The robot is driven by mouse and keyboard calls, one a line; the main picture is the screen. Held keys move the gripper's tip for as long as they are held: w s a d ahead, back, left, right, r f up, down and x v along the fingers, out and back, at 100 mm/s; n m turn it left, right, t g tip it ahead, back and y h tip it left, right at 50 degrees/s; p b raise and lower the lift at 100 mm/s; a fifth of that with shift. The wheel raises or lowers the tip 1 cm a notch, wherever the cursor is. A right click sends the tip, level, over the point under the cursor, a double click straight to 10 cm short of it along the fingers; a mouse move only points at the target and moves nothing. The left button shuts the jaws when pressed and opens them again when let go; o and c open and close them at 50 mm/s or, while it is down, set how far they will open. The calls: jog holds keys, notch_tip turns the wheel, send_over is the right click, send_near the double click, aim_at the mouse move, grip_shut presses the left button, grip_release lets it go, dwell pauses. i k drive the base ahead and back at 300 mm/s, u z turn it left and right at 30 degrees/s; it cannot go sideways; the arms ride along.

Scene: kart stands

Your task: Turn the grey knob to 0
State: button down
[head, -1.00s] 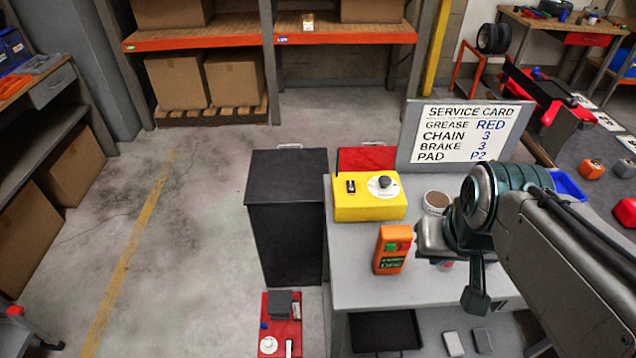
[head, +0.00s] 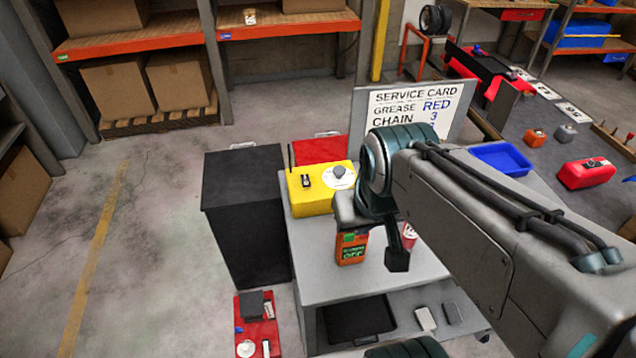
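The grey knob (head: 339,171) sits on a round white dial on top of the yellow box (head: 310,200), on the grey table. The dial's marks are too small to read, so I cannot tell where the knob points. A small black switch (head: 306,182) is left of the dial. My gripper (head: 396,250) hangs to the right of the yellow box and nearer to me, apart from the knob. My arm hides much of it, and I cannot see whether its fingers are open.
An orange device with a green display (head: 352,249) stands in front of the yellow box, close to my gripper. The service card (head: 366,115) stands behind, partly hidden by my arm. A black cabinet (head: 243,215) is left of the table. A blue tray (head: 500,158) lies right.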

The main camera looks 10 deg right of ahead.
aim_at(339, 171)
jog(key=k, duration=1.2)
jog(key=z, duration=0.9)
jog(key=i, duration=1.35)
jog(key=u, duration=0.9)
